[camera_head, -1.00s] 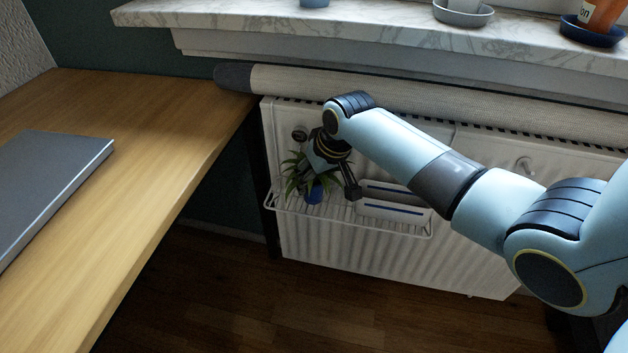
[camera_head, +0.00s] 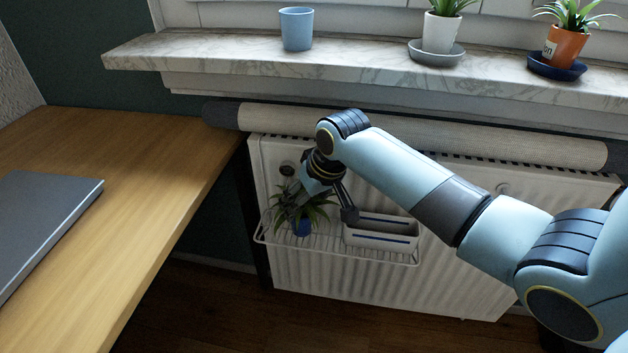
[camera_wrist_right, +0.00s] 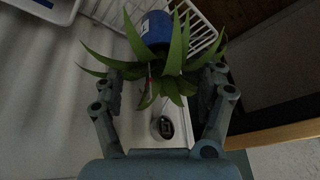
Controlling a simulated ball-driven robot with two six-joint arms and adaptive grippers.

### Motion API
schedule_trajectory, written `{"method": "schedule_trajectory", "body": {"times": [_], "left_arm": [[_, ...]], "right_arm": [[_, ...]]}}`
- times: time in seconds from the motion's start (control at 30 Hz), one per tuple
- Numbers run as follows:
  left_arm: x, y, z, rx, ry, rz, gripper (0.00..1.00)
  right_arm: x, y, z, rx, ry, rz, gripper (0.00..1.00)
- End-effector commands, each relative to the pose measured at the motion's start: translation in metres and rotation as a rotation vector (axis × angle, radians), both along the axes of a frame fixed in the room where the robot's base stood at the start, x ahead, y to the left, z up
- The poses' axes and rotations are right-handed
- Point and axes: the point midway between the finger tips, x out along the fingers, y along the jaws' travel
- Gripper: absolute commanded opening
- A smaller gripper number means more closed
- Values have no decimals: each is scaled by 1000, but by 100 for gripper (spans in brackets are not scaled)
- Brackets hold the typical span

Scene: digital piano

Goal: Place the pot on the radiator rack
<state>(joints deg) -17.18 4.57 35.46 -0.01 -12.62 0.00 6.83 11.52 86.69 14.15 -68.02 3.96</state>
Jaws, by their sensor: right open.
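The blue pot (camera_head: 302,228) with a spiky green plant stands at the left end of the white wire radiator rack (camera_head: 340,253). In the right wrist view the blue pot (camera_wrist_right: 156,30) sits by the rack bars (camera_wrist_right: 203,35), with leaves spreading toward me. My right gripper (camera_head: 322,206) is just above and beside the plant. In the wrist view its fingers (camera_wrist_right: 161,82) are spread wide on either side of the leaves, apart from the pot. Some leaves partly overlap the fingertips. My left gripper is not in view.
A white box (camera_head: 382,233) fills the rack right of the pot. The white radiator (camera_head: 450,265) stands behind. A marble sill (camera_head: 350,62) above holds a light blue cup (camera_head: 297,28) and two potted plants on saucers. A wooden desk (camera_head: 140,150) with a laptop (camera_head: 45,220) is left.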

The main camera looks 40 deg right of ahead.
Motion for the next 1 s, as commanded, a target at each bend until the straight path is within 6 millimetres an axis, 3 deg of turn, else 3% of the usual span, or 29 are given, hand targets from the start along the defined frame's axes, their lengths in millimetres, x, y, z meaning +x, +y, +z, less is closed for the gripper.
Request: {"method": "schedule_trajectory", "body": {"times": [0.03,0.1,0.37,1.0], "left_arm": [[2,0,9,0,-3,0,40],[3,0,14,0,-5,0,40],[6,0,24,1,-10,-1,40],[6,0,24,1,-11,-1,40]], "right_arm": [[-5,-1,16,-2,-2,1,74],[-11,-2,31,-2,-2,2,74],[-26,-3,65,0,-1,1,74],[-30,-3,69,1,1,0,74]]}}
